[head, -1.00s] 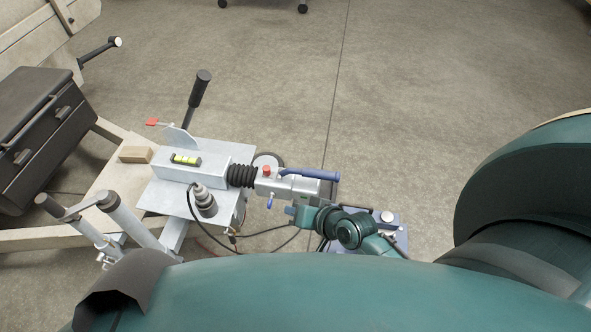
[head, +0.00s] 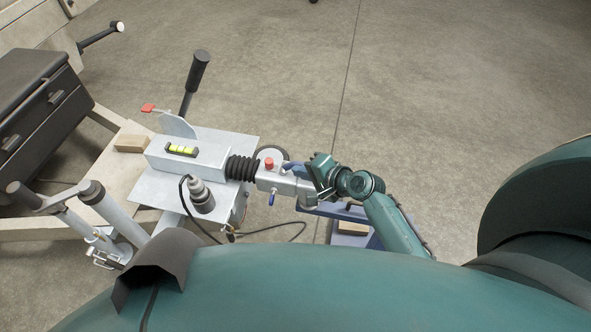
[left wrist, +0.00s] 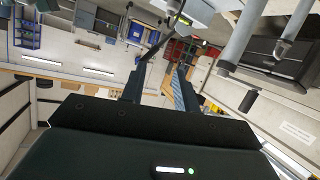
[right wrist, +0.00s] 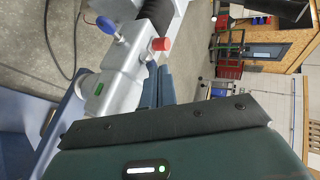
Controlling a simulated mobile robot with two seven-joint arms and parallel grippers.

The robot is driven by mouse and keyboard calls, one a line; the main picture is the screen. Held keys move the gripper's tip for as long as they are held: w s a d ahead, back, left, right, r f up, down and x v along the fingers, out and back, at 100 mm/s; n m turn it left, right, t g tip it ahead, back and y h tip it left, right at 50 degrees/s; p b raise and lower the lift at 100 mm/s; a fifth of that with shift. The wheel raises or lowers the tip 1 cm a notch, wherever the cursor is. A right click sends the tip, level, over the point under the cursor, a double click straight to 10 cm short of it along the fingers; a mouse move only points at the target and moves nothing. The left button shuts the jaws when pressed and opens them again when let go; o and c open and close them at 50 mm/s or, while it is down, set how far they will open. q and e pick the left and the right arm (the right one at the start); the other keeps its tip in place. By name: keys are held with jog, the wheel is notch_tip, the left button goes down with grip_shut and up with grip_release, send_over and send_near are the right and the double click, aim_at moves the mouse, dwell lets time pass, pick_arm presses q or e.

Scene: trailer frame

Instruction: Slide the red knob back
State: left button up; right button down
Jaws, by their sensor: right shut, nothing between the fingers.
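The red knob (head: 269,163) stands upright on the silver coupling head (head: 280,181), right of the black bellows.
A black-gripped lever (head: 196,80), a spirit level (head: 181,151) and a capped plug (head: 202,196) are on or near the metal plate left of the bellows. A smaller blue lever (head: 271,199) is below the knob. A blue stand (head: 340,233) is beneath my right arm. Open floor lies behind.

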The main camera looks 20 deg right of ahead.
aim_at(272, 166)
jog(key=b+x, duration=0.2)
jog(key=x, duration=0.6)
jog(key=shift+w+f, duration=0.1)
jog(key=shift+w, duration=0.05)
pick_arm(q)
jog(key=shift+s+a+r+t, duration=0.15)
jog(key=shift+a+t, duration=0.15)
jog(key=shift+t, duration=0.1)
pick_arm(e)
jog(key=shift+a, duration=0.1)
jog(key=shift+w+a, duration=0.4)
jog(key=shift+a, duration=0.2)
jog(key=shift+w+a, duration=0.4)
jog(key=shift+a, duration=0.2)
pick_arm(q)
jog(key=shift+s, duration=0.2)
